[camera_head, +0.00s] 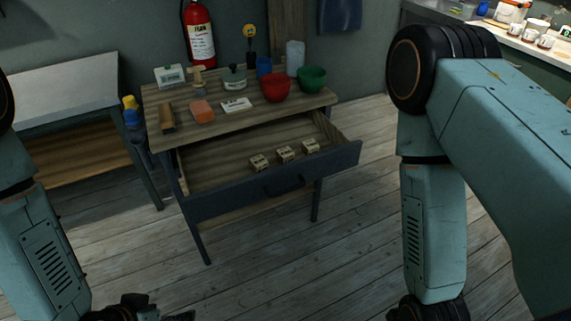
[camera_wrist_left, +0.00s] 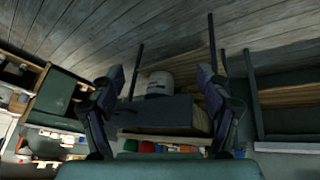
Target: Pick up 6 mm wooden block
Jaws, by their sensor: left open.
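Three small wooden blocks lie in a row in the open drawer (camera_head: 215,165) of a workbench: a left block (camera_head: 259,162), a middle block (camera_head: 285,154) and a right block (camera_head: 311,146). They have dark markings too small to read, so I cannot tell which is the 6 mm one. My left gripper (camera_head: 165,314) is at the bottom edge of the head view, well in front of and below the drawer. In the left wrist view my left gripper (camera_wrist_left: 160,78) is open and empty, with an upside-down workbench beyond it. My right fingers are out of frame.
The workbench top (camera_head: 165,95) holds a red bowl (camera_head: 275,88), a green bowl (camera_head: 312,78), an orange sponge-like block (camera_head: 202,111) and other items. A fire extinguisher (camera_head: 199,35) is behind. The wooden floor (camera_head: 340,240) in front is clear.

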